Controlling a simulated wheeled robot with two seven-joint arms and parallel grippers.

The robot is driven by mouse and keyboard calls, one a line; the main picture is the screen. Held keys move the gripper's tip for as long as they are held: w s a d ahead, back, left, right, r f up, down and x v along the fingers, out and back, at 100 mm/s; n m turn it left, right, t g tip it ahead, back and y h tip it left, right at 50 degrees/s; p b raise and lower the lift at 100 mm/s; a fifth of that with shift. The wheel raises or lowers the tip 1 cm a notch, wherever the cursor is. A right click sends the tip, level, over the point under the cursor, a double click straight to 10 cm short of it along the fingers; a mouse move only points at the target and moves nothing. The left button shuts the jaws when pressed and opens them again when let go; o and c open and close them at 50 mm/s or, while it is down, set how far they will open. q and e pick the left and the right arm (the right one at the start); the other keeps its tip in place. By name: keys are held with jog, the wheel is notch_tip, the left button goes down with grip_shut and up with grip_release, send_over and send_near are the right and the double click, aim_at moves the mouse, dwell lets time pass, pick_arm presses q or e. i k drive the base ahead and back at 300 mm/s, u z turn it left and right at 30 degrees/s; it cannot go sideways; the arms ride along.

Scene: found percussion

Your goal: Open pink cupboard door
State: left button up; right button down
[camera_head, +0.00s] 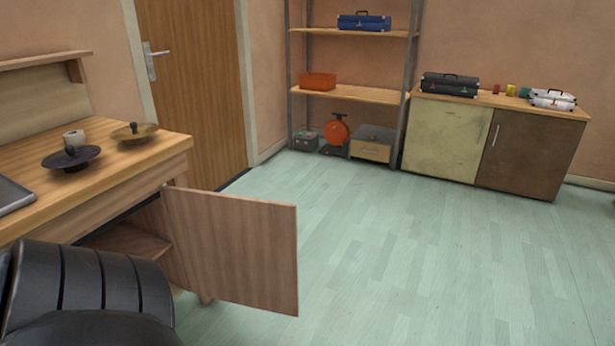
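A pinkish-brown wood-grain cupboard door (240,248) stands swung wide open from the desk-like cupboard (125,185) at the left. Its broad face is toward me and no handle shows on it. Behind it, part of the dark cupboard interior with a wooden shelf (128,243) is visible. A black ribbed part of my own arm fills the lower left corner, in front of the cupboard, and hides some of the opening. Neither of my grippers is in view, so I cannot tell whether one touches the door.
A metal shelf unit (358,95) and a low cabinet (545,157) with cases stand at the back. The pale green floor (430,255) is clear to the right.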

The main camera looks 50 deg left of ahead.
aim_at(240, 250)
jog(key=u, duration=1.05)
jog(key=i, duration=1.25)
jog(key=u, duration=1.5)
jog(key=i, duration=0.65)
jog(key=u, duration=0.05)
